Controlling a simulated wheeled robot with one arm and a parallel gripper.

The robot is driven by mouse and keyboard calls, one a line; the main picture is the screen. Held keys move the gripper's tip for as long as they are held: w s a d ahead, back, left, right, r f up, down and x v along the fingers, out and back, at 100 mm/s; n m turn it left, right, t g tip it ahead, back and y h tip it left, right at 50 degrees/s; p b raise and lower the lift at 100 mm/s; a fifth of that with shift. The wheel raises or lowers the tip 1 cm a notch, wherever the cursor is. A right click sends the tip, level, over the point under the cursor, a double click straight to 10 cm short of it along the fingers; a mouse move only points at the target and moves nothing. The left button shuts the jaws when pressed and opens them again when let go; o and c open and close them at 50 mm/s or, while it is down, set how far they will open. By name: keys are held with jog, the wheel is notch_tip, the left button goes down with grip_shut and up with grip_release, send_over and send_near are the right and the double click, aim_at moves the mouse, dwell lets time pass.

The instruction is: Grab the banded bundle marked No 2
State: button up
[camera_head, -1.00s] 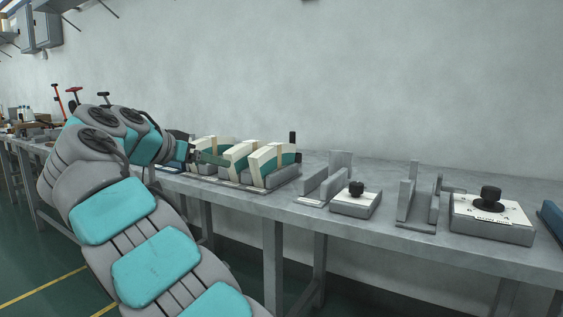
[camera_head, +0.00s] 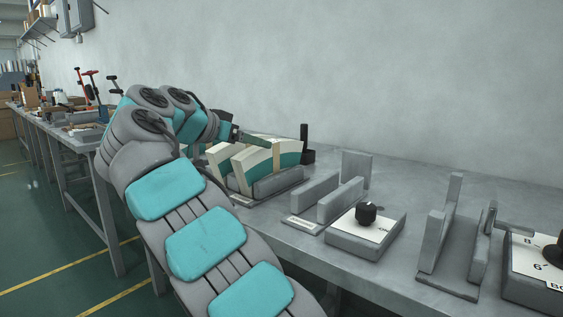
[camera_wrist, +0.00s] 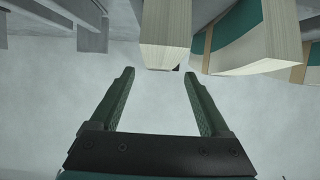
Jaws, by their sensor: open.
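Cream bundles with teal covers and tan bands stand in a grey rack on the bench. The nearer banded bundle (camera_head: 267,160) shows in the head view, with another bundle (camera_head: 222,151) behind my arm to its left. No number is readable on any. My gripper (camera_wrist: 159,74) is open and empty in the wrist view. A cream block end (camera_wrist: 165,35) lies just beyond the fingertips, roughly between them and apart from them. A bundle with a tan band and teal cover (camera_wrist: 248,45) is to its right. In the head view, my arm partly hides the bundles.
A grey slotted stand (camera_head: 330,196) and a box with a black knob (camera_head: 368,232) are right of the rack. Another stand (camera_head: 436,240) and a second knob box (camera_head: 535,265) are further right. A dark upright post (camera_head: 304,137) stands behind the bundles. The wall backs the bench.

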aim_at(271, 164)
jog(key=x, duration=0.7)
jog(key=shift+w+d+f, duration=0.2)
jog(key=shift+d, duration=0.1)
grip_shut()
dwell(0.5)
dwell(0.8)
